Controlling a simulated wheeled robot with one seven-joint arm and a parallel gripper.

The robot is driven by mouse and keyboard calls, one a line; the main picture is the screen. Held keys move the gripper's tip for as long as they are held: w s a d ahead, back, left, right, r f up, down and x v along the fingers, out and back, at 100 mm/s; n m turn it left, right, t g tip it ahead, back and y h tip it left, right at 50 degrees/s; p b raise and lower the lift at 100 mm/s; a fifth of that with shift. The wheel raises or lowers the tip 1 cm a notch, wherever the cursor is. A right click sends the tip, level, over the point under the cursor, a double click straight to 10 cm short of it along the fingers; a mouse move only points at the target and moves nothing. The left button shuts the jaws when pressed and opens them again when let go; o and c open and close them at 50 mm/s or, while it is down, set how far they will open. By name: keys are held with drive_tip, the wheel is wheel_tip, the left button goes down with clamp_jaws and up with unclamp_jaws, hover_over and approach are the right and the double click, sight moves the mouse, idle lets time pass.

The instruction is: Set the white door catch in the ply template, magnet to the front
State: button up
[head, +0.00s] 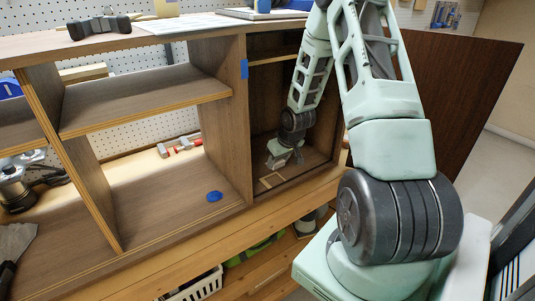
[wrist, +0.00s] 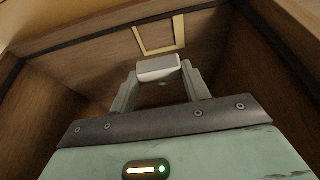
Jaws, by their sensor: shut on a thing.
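The white door catch (wrist: 158,66) is a small pale block between the fingertips of my gripper (wrist: 159,76) in the wrist view. My gripper is shut on it. The pale ply template (wrist: 180,32) lies on the cabinet floor just beyond the catch, with its strips forming a U-shaped frame. The catch is apart from it in the picture; the height between them is hard to tell. In the head view my gripper (head: 284,158) is low inside the right-hand cabinet bay, and the template (head: 265,184) lies at the bay's front. I cannot make out the magnet.
Cabinet walls close in on both sides of my gripper. A dark door (head: 450,90) stands open at right. A shelf (head: 145,103) and a blue object (head: 214,196) are in the left bay. A black item (head: 98,27) sits on top.

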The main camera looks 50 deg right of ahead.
drive_tip(key=shift+w+f, duration=0.2)
wheel_tip(320, 180, down, 6)
drive_tip(key=b, duration=0.5)
drive_tip(key=shift+s, duration=0.2)
idle(1.2)
drive_tip(key=shift+f+b, duration=0.35)
drive_tip(key=shift+f, duration=0.15)
idle(1.0)
drive_tip(key=o, duration=1.2)
drive_tip(key=shift+o, duration=0.2)
drive_tip(key=shift+r, duration=0.1)
